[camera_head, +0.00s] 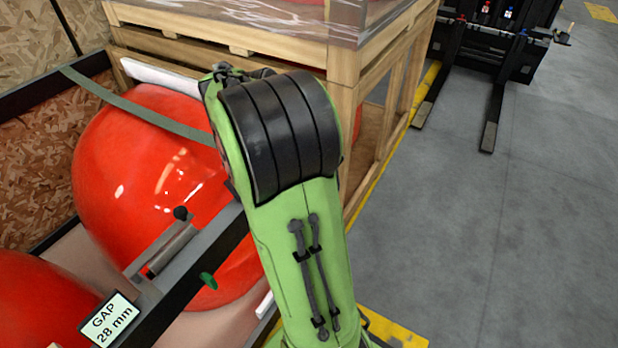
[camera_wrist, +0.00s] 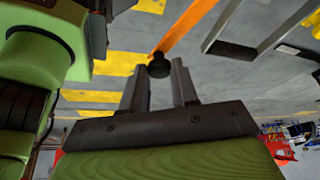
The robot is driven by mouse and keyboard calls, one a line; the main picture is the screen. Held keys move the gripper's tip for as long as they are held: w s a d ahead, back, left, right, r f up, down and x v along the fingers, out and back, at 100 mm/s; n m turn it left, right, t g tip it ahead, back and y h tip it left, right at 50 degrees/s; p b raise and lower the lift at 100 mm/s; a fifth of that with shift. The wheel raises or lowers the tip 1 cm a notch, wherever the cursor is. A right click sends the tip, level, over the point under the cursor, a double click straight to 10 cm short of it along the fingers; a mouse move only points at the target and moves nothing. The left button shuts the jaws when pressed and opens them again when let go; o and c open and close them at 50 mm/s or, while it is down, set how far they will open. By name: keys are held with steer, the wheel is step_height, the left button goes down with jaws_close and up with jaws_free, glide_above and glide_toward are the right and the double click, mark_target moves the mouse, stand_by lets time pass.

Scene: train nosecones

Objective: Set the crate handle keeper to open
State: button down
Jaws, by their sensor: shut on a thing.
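In the wrist view an orange bar (camera_wrist: 186,27) runs down from the top to a round black knob (camera_wrist: 158,66). It may be the crate handle keeper, but no label shows that. My gripper (camera_wrist: 160,75) has its two dark fingers on either side of the knob, at the fingertips, and is shut on it. The far side of the knob and the exact contact are hard to see. In the head view my green arm hides the gripper and this bar. A grey lever with a black ball (camera_head: 180,213) lies along the dark crate rail there.
Red nosecones (camera_head: 150,170) sit in the dark-framed crate (camera_head: 215,240) at left, with a "GAP 28 mm" label (camera_head: 109,319). A wooden crate (camera_head: 345,70) stands behind my arm. A black forklift (camera_head: 490,60) is at back right. The grey floor at right is clear.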

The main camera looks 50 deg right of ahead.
steer(key=shift+a, duration=0.1)
steer(key=c, duration=0.8)
jaws_free()
steer(key=shift+c, duration=0.2)
steer(key=p+v, duration=1.1)
steer(key=v, duration=0.4)
steer(key=shift+w+r, duration=0.25)
steer(key=shift+r, duration=0.1)
